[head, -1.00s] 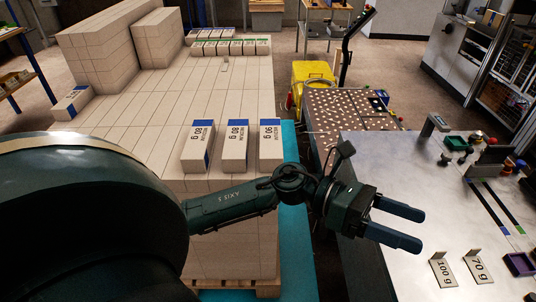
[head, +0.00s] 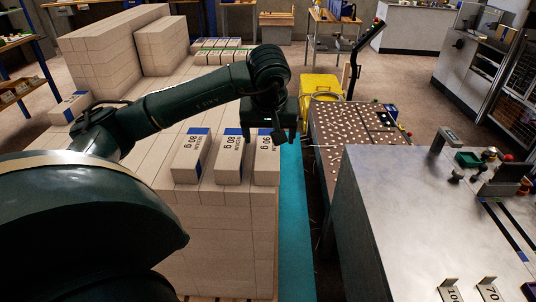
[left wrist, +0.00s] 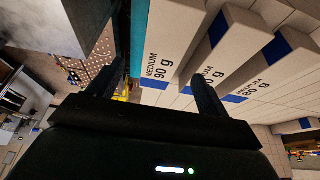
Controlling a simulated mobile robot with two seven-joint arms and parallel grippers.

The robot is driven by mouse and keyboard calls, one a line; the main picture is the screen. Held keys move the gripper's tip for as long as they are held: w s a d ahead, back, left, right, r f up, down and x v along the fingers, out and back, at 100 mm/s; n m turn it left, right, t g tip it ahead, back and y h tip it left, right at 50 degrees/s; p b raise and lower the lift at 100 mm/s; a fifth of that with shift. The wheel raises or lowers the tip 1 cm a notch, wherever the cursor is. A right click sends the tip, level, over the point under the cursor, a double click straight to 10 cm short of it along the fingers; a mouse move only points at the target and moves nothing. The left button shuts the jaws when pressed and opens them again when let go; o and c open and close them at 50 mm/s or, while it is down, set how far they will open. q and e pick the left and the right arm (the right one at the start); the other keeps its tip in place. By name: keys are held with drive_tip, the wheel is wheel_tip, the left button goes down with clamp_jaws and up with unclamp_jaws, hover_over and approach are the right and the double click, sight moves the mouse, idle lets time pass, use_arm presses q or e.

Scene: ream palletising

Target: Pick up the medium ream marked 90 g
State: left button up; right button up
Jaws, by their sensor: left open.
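The medium ream marked 90 g (head: 266,172) is a white block with a blue end band. It lies on the stack's front right corner, rightmost of three reams in a row. My left gripper (head: 264,138) is open and empty above its far end, fingers pointing down, hiding part of its top. In the left wrist view the 90 g ream (left wrist: 178,40) shows its label between the spread fingers (left wrist: 152,88), which appear clear of it. My right gripper is not in view.
Two medium reams marked 80 g lie left of it, one in the middle (head: 230,172) and one farther left (head: 188,165), with narrow gaps. A steel table (head: 400,220) stands right, past a teal strip (head: 292,220). More reams (head: 220,46) lie at the back.

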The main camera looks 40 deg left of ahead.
sight(268, 147)
use_arm(q)
drive_tip(key=x, duration=0.2)
drive_tip(key=shift+w+f, duration=0.1)
drive_tip(key=shift+f, duration=0.3)
drive_tip(key=x, duration=0.5)
drive_tip(key=shift+w+a+p, duration=0.1)
drive_tip(key=shift+a+p, duration=0.25)
drive_tip(key=shift+p, duration=0.05)
drive_tip(key=shift+r, duration=0.15)
drive_tip(key=c, duration=1.3)
